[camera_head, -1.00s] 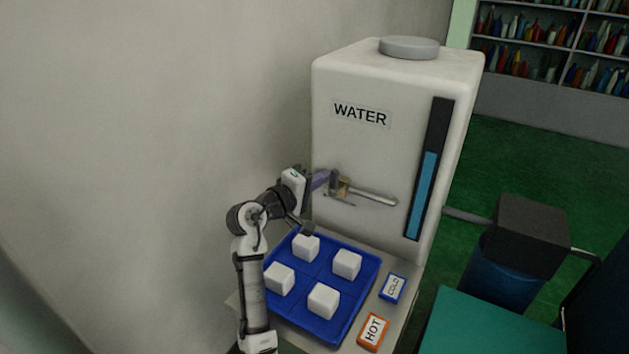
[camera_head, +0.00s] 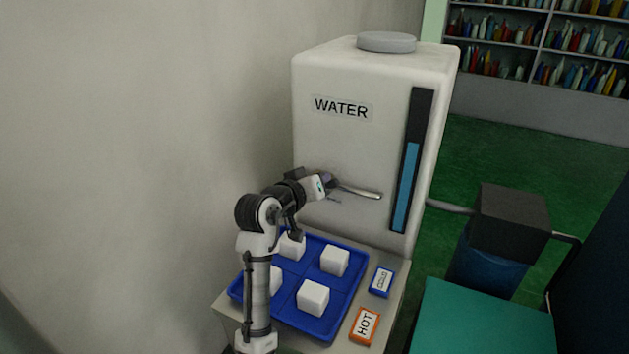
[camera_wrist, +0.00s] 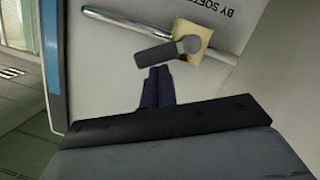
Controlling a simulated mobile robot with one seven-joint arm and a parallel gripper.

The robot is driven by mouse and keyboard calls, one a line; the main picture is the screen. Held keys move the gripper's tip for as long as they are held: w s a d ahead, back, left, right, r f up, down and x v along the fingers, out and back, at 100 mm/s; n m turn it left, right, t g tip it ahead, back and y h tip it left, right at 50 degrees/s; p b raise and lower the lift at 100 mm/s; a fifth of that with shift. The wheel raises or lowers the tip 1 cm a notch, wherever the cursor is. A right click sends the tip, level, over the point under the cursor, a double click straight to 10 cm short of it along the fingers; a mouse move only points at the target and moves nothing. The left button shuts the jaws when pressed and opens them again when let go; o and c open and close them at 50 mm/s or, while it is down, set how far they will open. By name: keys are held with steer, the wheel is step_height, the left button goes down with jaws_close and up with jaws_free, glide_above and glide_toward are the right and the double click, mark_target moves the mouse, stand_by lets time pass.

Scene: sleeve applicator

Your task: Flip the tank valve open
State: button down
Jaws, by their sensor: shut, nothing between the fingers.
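The white water tank (camera_head: 350,150) stands behind the tray, with a silver spout (camera_head: 360,191) on its front. In the wrist view the tank valve shows as a brass block (camera_wrist: 206,39) on the spout (camera_wrist: 115,20), with a grey lever (camera_wrist: 160,54) across its front. The lever points toward the spout's free end. My gripper (camera_wrist: 158,72) is shut and empty; its dark purple fingertips are right beside the lever, and I cannot tell whether they touch it. In the head view my gripper (camera_head: 328,183) hides the brass block and lever.
A blue tray (camera_head: 343,303) with several white cubes lies below the spout, under my arm. COLD (camera_head: 382,281) and HOT (camera_head: 364,326) labelled blocks sit to its right. A wall is close on the left.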

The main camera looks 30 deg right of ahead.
steer(key=m, duration=0.1)
steer(key=s+d+f+m+b, duration=0.1)
steer(key=m+t+y, duration=0.1)
steer(key=m, duration=0.1)
steer(key=shift+s+d+f+b, duration=0.15)
steer(key=shift+s+f+b, duration=0.15)
steer(key=shift+f+b, duration=0.1)
steer(key=shift+s, duration=0.1)
stand_by(0.6)
steer(key=s+a+r+p, duration=0.1)
steer(key=s+a+r, duration=0.4)
steer(key=a+r, duration=0.1)
steer(key=shift+s+a+r, duration=0.15)
steer(key=shift+s+a, duration=0.2)
steer(key=shift+a, duration=0.55)
